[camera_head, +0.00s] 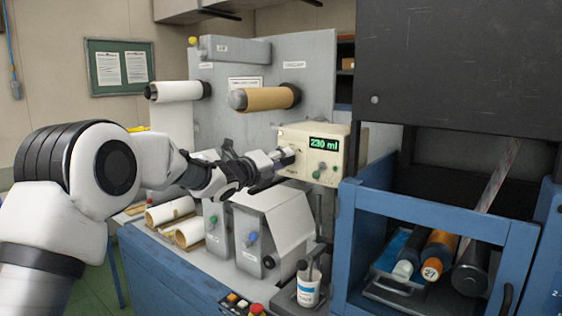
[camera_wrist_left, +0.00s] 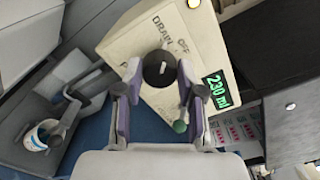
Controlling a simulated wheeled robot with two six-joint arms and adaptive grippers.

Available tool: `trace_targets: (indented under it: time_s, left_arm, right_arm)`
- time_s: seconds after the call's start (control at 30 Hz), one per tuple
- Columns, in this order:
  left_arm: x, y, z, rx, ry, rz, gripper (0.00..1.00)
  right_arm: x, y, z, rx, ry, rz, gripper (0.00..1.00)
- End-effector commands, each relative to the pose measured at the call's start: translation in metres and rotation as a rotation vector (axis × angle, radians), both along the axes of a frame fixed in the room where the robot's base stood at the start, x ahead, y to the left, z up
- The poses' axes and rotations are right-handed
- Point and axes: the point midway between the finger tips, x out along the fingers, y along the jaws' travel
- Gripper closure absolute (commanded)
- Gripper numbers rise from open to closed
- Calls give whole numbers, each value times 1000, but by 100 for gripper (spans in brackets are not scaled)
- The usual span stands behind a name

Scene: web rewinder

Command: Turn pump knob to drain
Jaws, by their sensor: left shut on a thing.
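The pump (camera_head: 345,150) is a cream box with a lit green display reading 230 ml (camera_head: 324,143). Its round black knob (camera_wrist_left: 160,68) shows in the left wrist view, with DRAIN and OFF printed on the panel beside it. My left gripper (camera_head: 287,157) reaches the pump's front from the left. In the left wrist view its two fingers (camera_wrist_left: 158,80) are shut on the knob, one on each side. In the head view the gripper hides most of the knob. The knob's exact setting is hard to tell. My right gripper is not in view.
A green-tipped toggle (camera_wrist_left: 180,126) sits on the panel close to the fingers. A blue-framed machine (camera_head: 440,212) with rollers stands close on the right.

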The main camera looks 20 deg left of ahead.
Motion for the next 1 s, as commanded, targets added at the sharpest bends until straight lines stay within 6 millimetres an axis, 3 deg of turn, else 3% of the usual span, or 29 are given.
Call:
trace_targets:
  time_s: [0.57, 0.6, 0.63, 0.67, 1.0]
  left_arm:
    - [0, 1, 1, -41, 13, 1, 96]
    - [0, 1, 1, -41, 13, 1, 51]
    - [0, 1, 1, -41, 13, 0, 40]
    - [0, 0, 1, -41, 13, 0, 36]
    - [-3, 2, 1, -40, 14, 1, 36]
  right_arm:
    - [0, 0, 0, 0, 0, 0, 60]
    - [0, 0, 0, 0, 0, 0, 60]
    - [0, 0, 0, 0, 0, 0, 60]
    - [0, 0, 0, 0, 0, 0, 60]
    - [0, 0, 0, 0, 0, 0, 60]
